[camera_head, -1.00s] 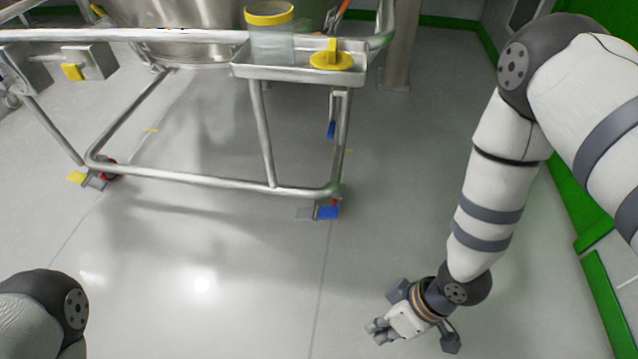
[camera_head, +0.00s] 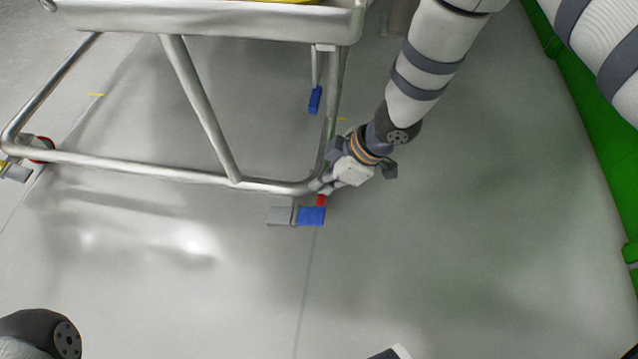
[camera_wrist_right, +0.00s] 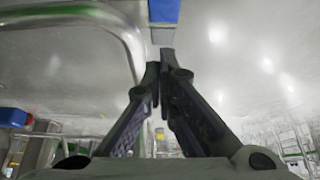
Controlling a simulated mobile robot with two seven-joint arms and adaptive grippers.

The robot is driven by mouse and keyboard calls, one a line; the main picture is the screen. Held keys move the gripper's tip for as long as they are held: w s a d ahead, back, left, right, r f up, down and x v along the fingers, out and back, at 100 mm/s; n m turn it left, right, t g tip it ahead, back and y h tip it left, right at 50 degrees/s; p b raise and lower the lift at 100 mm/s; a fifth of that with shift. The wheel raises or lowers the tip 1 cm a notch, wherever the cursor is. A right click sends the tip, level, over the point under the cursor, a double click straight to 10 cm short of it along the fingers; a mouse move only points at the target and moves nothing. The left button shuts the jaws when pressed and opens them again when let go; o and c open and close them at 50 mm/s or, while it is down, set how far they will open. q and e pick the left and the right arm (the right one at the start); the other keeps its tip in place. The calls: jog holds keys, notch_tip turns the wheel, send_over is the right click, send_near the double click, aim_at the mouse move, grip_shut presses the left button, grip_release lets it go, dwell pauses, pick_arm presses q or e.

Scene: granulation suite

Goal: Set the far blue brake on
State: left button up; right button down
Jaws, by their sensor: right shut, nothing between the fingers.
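In the head view a blue brake pedal (camera_head: 311,216) sits low at the frame's front right corner, beside a grey plate (camera_head: 280,216) and below a red part (camera_head: 321,200). Farther back, a second blue piece (camera_head: 315,99) hangs below a thin rod under the tray. My right gripper (camera_head: 317,186) is at the frame corner, just above the red part; I cannot tell whether it touches. In the right wrist view its fingers (camera_wrist_right: 163,62) are shut and empty, a blue piece (camera_wrist_right: 165,10) with grey lies beyond the tips, and another blue piece (camera_wrist_right: 14,117) shows at left. My left gripper is out of view.
The steel tube frame (camera_head: 150,170) carries a tray (camera_head: 210,20) above. Another caster with a red part (camera_head: 42,143) stands at the left. Green edging (camera_head: 600,150) runs along the right. The floor in front of the frame is clear.

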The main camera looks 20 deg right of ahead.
jog(key=b, duration=0.3)
send_over(303, 214)
jog(key=d, duration=0.1)
jog(key=f, duration=0.7)
jog(key=shift+s+d+f, duration=0.1)
jog(key=shift+s+f, duration=0.15)
jog(key=shift+s, duration=0.15)
jog(key=shift+s+d+f+b, duration=0.15)
jog(key=shift+f+b, duration=0.25)
jog(key=shift+f, duration=0.25)
jog(key=shift+d+f+b, duration=0.15)
jog(key=shift+f+b, duration=0.2)
jog(key=shift+f, duration=0.25)
jog(key=shift+d+f, duration=0.15)
jog(key=shift+f, duration=0.3)
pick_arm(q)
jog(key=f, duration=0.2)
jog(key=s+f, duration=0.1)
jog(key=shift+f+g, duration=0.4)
pick_arm(e)
jog(key=shift+s, duration=0.15)
